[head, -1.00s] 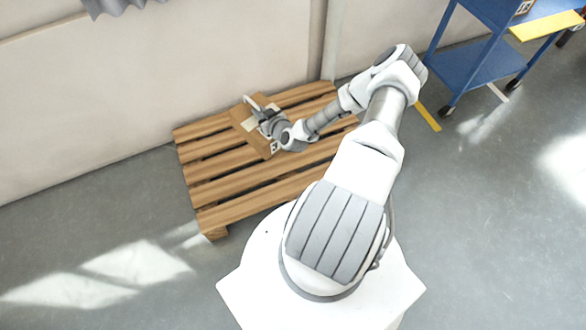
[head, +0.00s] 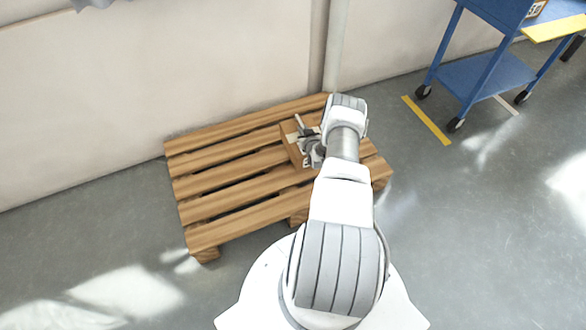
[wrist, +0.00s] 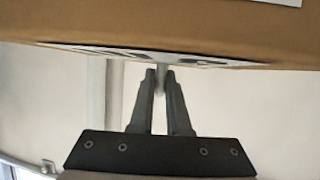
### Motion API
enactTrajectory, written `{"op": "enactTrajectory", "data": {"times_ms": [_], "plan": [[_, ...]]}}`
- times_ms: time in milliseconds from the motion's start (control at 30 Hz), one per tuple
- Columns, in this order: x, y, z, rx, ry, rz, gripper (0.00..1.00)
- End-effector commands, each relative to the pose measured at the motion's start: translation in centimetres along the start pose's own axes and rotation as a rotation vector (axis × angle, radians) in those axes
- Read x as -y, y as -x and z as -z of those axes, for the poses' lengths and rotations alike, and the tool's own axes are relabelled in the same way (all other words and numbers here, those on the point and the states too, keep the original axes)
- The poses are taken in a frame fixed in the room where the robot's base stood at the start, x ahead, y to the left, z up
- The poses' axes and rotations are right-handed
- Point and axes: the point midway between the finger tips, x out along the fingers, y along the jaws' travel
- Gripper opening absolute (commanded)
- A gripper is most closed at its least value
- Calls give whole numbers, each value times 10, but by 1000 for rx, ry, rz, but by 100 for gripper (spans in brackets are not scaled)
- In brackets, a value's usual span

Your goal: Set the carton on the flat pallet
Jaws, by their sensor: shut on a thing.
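The carton (head: 291,150) is a brown box with white labels. In the head view it is over the right half of the flat pallet (head: 222,211), a low wooden slatted platform by the wall. My gripper (head: 304,136) is at the carton, and my arm hides the carton's right side. In the wrist view the carton (wrist: 160,22) fills the top of the picture. There my gripper (wrist: 160,74) has its fingers close together at the carton's labelled edge, shut on it. I cannot tell whether the carton touches the slats or hangs just above them.
A pale wall (head: 150,85) with a vertical pipe (head: 337,50) stands behind the pallet. A blue cart (head: 485,75) on wheels is at the upper right. A yellow floor strip (head: 427,121) lies between the cart and the pallet. The pallet's left slats are bare.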

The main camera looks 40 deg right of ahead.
Motion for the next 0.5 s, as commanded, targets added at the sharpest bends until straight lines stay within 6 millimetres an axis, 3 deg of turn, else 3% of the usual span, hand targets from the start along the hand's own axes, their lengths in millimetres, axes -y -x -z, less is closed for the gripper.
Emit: {"op": "enactTrajectory", "data": {"times_ms": [233,500], "plan": [[39,26,-49,1,-4,1,0],[60,42,-73,-3,0,-1,0]]}}
